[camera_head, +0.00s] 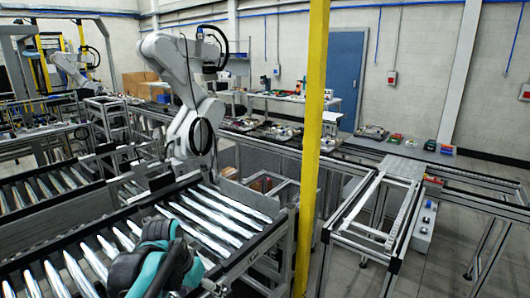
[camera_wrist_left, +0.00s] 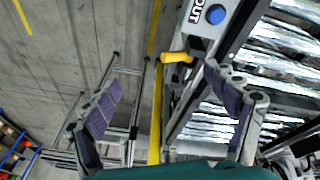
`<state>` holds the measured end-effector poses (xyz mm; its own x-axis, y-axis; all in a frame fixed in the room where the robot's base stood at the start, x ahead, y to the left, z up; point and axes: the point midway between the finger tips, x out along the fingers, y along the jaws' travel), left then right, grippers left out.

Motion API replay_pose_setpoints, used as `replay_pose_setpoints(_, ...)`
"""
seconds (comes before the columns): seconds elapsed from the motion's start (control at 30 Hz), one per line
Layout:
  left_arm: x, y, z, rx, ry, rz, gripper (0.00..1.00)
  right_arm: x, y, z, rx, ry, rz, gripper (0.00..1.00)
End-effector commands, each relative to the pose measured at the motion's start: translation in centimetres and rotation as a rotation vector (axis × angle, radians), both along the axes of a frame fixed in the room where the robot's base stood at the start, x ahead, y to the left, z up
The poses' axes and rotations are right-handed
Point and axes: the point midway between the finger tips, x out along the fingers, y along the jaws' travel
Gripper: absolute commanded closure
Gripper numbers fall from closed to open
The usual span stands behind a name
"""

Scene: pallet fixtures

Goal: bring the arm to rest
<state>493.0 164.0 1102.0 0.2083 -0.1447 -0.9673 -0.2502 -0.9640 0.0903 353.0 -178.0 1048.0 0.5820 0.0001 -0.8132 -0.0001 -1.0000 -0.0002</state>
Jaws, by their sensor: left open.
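My left gripper (camera_wrist_left: 162,80) shows in the left wrist view with its two grey padded fingers spread wide apart. Nothing is between the fingers; the floor and a yellow post show through the gap. The right finger overlaps the view of the roller conveyor (camera_wrist_left: 285,65). In the head view my teal and black left arm (camera_head: 155,262) is at the bottom, in front of the silver rollers. Its gripper cannot be made out there. My right gripper is in neither view.
A roller conveyor (camera_head: 278,240) spans the lower left, with a white robot arm (camera_head: 185,75) behind it. A yellow post (camera_head: 312,130) stands right of the conveyor. A metal frame (camera_head: 400,180) stands farther right. Bare floor (camera_wrist_left: 90,50) shows left in the wrist view.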

Motion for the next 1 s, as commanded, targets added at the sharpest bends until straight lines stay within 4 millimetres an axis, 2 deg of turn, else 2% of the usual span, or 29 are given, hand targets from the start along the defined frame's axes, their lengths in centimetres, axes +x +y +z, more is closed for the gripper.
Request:
replay_pose_setpoints(0.03, -2.0, 0.0, -0.1, 0.011, -0.036, 0.028, 0.15, 0.0, 0.0, -0.1, 0.000, 0.000, 0.000, 0.60)
replay_pose_setpoints(0.2, -7.3, 0.5, -1.3, 0.037, -0.169, 0.130, 0.15, 0.0, 0.0, -0.3, 0.000, 0.000, 0.000, 0.60)
replay_pose_setpoints(0.4, -12.0, 1.1, -4.0, 0.046, -0.309, 0.222, 0.15, 0.0, 0.0, -0.4, 0.000, 0.000, 0.000, 0.60)
replay_pose_setpoints(0.6, -13.9, 1.4, -5.7, 0.042, -0.382, 0.263, 0.15, 0.0, 0.0, -0.5, 0.000, 0.000, 0.000, 0.60)
replay_pose_setpoints(0.87, -14.0, 1.4, -5.8, 0.041, -0.392, 0.269, 0.15, 0.0, 0.0, -0.5, 0.000, 0.000, 0.000, 0.60)
replay_pose_setpoints(0.9, -14.0, 1.4, -5.8, 0.041, -0.392, 0.269, 0.25, 0.0, 0.0, -0.5, 0.000, 0.000, 0.000, 0.66)
replay_pose_setpoints(1.0, -14.0, 1.4, -5.8, 0.040, -0.391, 0.269, 0.52, 0.0, 0.0, -0.5, 0.000, 0.000, 0.000, 0.66)
